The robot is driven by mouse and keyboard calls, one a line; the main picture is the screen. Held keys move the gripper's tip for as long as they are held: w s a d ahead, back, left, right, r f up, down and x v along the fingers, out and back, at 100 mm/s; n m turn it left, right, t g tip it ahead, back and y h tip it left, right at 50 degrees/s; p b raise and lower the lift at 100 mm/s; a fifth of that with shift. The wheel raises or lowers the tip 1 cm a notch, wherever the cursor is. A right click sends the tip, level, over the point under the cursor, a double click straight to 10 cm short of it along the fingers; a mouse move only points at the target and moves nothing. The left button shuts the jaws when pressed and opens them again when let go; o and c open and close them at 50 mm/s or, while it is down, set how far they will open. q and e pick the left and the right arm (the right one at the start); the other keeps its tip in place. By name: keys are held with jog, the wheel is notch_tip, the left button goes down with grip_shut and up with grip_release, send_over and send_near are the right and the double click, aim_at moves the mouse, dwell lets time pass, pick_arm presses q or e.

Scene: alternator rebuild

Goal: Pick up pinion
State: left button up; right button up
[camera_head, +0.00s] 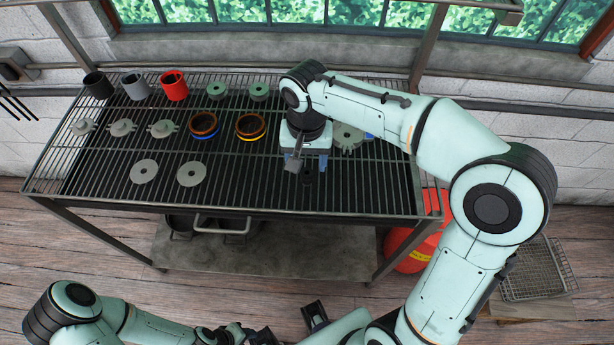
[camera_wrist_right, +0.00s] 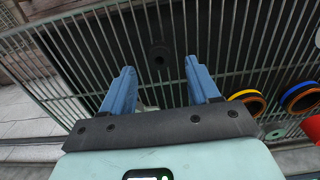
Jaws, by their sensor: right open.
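A small dark round part with a central hole, which looks like the pinion (camera_wrist_right: 160,57), lies on the slatted rack. In the right wrist view it appears between and just beyond my blue fingertips, touching neither. In the head view a dark piece (camera_head: 307,179) shows just below the gripper, hard to make out against the slats. My right gripper (camera_head: 306,163) is open and empty above the rack, pointing down; its two fingers (camera_wrist_right: 160,70) stand well apart. My left gripper (camera_head: 290,326) seems to be at the bottom edge, partly cut off, its jaws unclear.
The slatted rack (camera_head: 95,183) carries black, grey and red cups (camera_head: 174,86), copper-coloured rings (camera_head: 251,126), grey discs (camera_head: 144,172) and grey housings (camera_head: 163,129) to the left. Another grey housing (camera_head: 348,137) sits close right of the gripper. The rack's front right is clear.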

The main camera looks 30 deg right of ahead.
aim_at(307, 174)
notch_tip(307, 174, down, 6)
jog(key=shift+d+r, duration=0.1)
grip_shut()
dwell(0.4)
